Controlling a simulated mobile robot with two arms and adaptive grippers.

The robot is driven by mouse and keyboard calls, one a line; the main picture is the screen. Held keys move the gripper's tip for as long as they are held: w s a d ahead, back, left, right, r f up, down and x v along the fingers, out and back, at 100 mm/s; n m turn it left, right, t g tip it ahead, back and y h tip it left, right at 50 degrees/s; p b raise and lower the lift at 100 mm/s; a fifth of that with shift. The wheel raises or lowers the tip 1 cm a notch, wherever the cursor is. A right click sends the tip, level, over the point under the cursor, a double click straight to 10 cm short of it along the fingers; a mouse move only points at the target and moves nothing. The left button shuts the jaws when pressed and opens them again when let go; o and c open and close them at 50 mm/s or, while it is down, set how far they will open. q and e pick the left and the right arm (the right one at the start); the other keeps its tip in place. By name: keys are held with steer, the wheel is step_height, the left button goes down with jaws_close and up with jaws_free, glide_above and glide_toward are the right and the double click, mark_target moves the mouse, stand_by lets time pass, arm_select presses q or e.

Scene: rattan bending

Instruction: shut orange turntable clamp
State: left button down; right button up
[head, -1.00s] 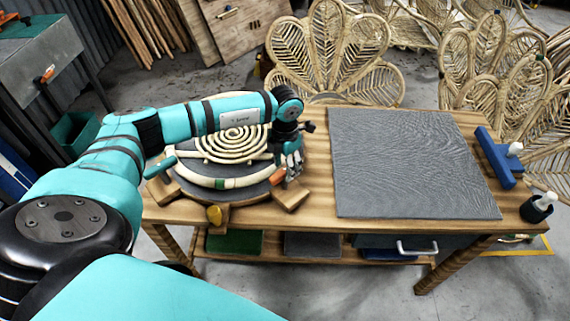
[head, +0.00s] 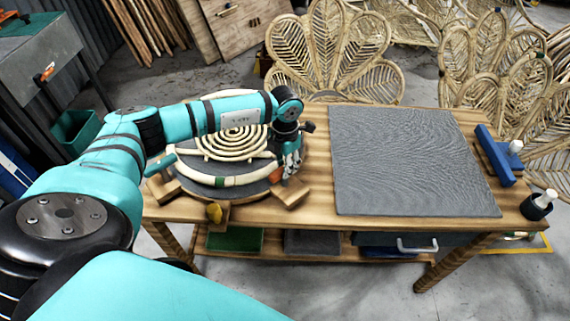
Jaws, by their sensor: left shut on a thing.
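The orange turntable clamp (head: 276,175) sits at the right front edge of the round dark turntable (head: 203,187), above a wooden block. Only a small orange-red part of it shows beside my fingers. My left gripper (head: 288,170) reaches down at this clamp with its fingers shut on it. The fingers hide most of the clamp, so its exact angle cannot be told. My right gripper is not in view.
A grey mat (head: 410,165) covers the table's right part. A blue tool (head: 495,155) and a small bottle holder (head: 537,207) stand at the right edge.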

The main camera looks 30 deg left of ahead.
arm_select(q)
steer(key=m+b, duration=0.3)
steer(key=shift+f+m, duration=0.2)
steer(key=shift+m, duration=0.1)
steer(key=m+b, duration=0.4)
steer(key=m, duration=0.1)
steer(key=m+b, duration=0.4)
steer(key=m, duration=0.1)
steer(key=shift+r+m, duration=0.1)
steer(key=shift+m, duration=0.3)
steer(key=shift+r+m+b, duration=0.1)
steer(key=shift+m+b, duration=0.75)
steer(key=shift+m, duration=0.75)
steer(key=shift+w+r, duration=0.1)
